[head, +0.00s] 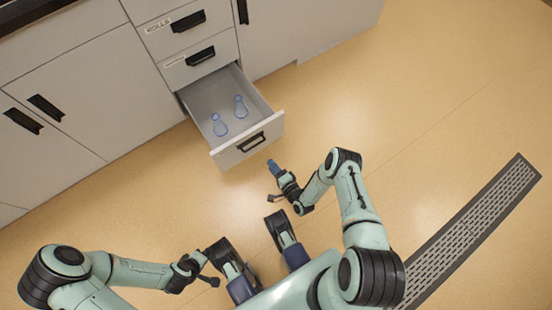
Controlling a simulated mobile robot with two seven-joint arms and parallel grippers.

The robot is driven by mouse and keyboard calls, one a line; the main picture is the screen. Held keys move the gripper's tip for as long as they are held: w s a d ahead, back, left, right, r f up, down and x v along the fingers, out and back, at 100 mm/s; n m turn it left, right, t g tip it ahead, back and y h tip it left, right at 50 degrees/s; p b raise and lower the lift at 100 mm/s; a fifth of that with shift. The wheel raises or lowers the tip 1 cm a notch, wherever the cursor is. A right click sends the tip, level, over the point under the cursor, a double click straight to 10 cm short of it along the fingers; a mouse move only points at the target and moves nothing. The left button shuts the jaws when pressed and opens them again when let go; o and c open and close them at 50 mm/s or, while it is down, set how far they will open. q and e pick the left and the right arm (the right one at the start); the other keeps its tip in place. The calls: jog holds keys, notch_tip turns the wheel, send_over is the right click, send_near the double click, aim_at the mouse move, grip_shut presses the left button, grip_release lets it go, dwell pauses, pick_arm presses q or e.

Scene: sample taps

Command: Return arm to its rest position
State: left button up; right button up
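My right gripper (274,182) is in front of the open drawer, a little below its front panel in the picture and apart from it. Its fingers look spread, with one tip bluish and the other dark, and I see nothing between them. My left gripper (210,269) is at lower left, close to my base, over the floor. It is small and partly lost against my dark base parts, so its opening is unclear. Both arms are bent at the elbows.
The open drawer (264,141) juts out from the grey cabinets (85,90) and holds two translucent blue flasks, one nearer (219,127) and one farther right (240,108). Other drawers and doors look shut. A floor grate (470,235) lies at right. The tan floor is otherwise clear.

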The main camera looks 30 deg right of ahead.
pick_arm(q)
jog(key=shift+s, duration=0.45)
dwell(0.4)
